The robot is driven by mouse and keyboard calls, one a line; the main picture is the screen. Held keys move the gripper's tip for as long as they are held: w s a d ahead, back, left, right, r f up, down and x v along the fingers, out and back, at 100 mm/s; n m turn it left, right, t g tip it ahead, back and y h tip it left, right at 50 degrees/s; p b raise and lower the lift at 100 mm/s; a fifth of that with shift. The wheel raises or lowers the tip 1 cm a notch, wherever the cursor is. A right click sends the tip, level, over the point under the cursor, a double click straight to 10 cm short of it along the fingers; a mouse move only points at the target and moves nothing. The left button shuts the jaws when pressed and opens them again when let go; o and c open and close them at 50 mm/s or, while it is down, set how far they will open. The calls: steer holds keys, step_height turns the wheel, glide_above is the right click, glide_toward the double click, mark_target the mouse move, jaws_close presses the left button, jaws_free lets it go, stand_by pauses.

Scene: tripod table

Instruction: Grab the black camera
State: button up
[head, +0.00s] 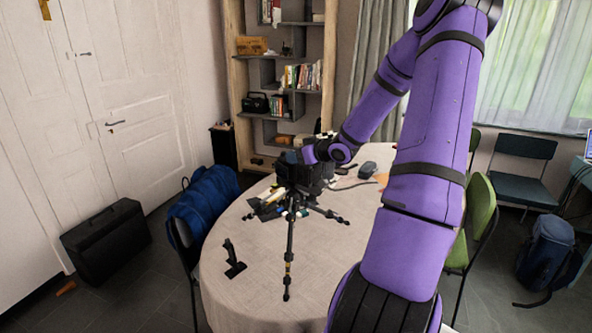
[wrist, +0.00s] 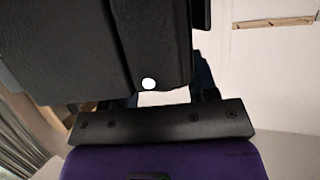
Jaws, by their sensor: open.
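The tripod (head: 291,235) stands on the round table with its dark legs spread. The black camera (head: 292,172) sits on top of it, partly covered by my gripper (head: 309,164). My gripper is open at the camera, and its fingertips are hard to make out. In the wrist view the camera (wrist: 155,45) fills the upper middle as a large black body, very close in front of the gripper's palm (wrist: 160,122). The fingers are mostly hidden behind it, and I cannot tell whether they touch it.
The table (head: 255,285) also carries a black joystick-like object (head: 233,262), a dark device (head: 368,169) and small clutter by the tripod. Chairs stand around it, one with a blue jacket (head: 203,205). A black case (head: 105,240) is on the floor at left. Shelves (head: 283,80) stand behind.

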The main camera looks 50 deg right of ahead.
jaws_close()
steer(key=shift+r, duration=0.2)
stand_by(0.3)
